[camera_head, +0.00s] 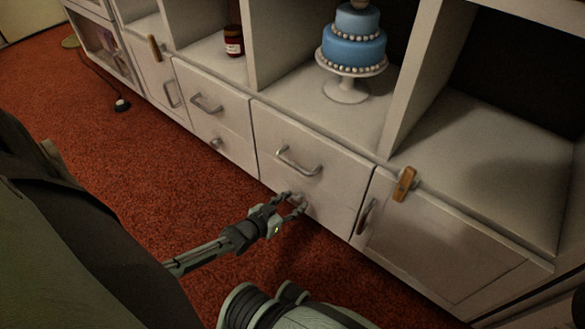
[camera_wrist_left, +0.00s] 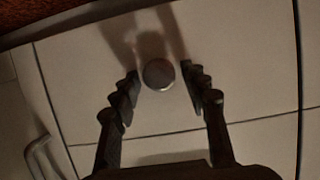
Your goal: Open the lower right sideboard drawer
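The lower right drawer (camera_head: 330,213) is a pale front below the upper drawer with a bar handle (camera_head: 298,162). It looks shut, its face level with the panels around it. Its round metal knob (camera_wrist_left: 158,74) shows clearly in the left wrist view. My left gripper (camera_head: 295,202) is at this drawer front in the head view and partly hides the knob. In the left wrist view the fingers of the left gripper (camera_wrist_left: 160,82) are spread, one on each side of the knob, with gaps visible. My right gripper is not in view.
A cupboard door (camera_head: 450,240) with a wooden latch (camera_head: 404,184) is to the right. The left drawers (camera_head: 215,122) look shut. A blue tiered cake (camera_head: 353,45) on a white stand and a dark red jar (camera_head: 233,40) are on the shelf above. Red carpet (camera_head: 150,165) lies in front.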

